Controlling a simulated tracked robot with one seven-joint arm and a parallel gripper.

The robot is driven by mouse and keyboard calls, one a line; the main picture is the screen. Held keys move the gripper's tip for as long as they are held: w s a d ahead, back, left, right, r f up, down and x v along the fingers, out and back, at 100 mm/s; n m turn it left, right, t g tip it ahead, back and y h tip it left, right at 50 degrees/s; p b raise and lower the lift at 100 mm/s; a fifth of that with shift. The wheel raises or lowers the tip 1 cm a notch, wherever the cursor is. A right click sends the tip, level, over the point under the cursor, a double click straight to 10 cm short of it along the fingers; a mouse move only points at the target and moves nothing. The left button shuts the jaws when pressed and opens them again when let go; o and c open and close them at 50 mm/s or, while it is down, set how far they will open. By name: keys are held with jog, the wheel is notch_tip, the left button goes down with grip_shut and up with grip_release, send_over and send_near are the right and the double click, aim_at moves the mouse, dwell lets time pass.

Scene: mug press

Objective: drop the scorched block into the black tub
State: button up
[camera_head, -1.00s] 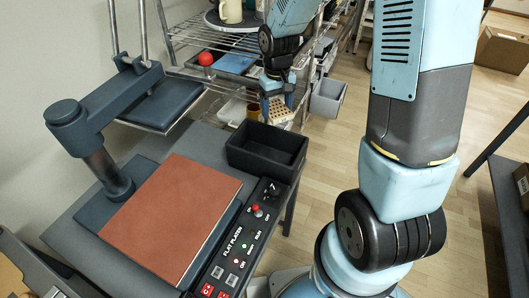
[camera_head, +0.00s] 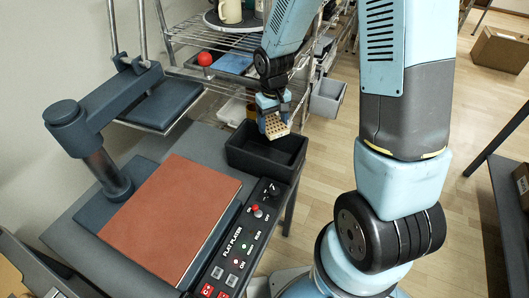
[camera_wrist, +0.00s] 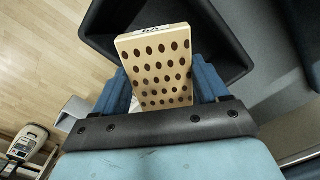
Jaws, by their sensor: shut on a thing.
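The scorched block (camera_head: 274,126) is pale wood with rows of dark brown burnt spots. My gripper (camera_head: 272,118) is shut on it, and the block hangs between the fingers. In the wrist view the block (camera_wrist: 157,68) shows between the two blue fingers (camera_wrist: 165,88), with a small dark mark on its end. The black tub (camera_head: 262,168) is an open, empty-looking box on the table's far right corner. In the head view the block overlaps the tub's back rim. In the wrist view the tub (camera_wrist: 105,22) lies beyond the block, whose end overlaps its opening.
The press with its brown plate (camera_head: 172,220) and control panel (camera_head: 240,245) fills the table left of and nearer than the tub. A wire shelf (camera_head: 185,45) with a red ball (camera_head: 205,58) stands behind. A grey bin (camera_head: 327,98) is at the shelf's right.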

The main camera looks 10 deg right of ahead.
jog(key=o, duration=1.1)
notch_tip(320, 180, up, 14)
jog(key=shift+w+a+f, duration=0.15)
jog(key=shift+f, duration=0.05)
dwell(0.3)
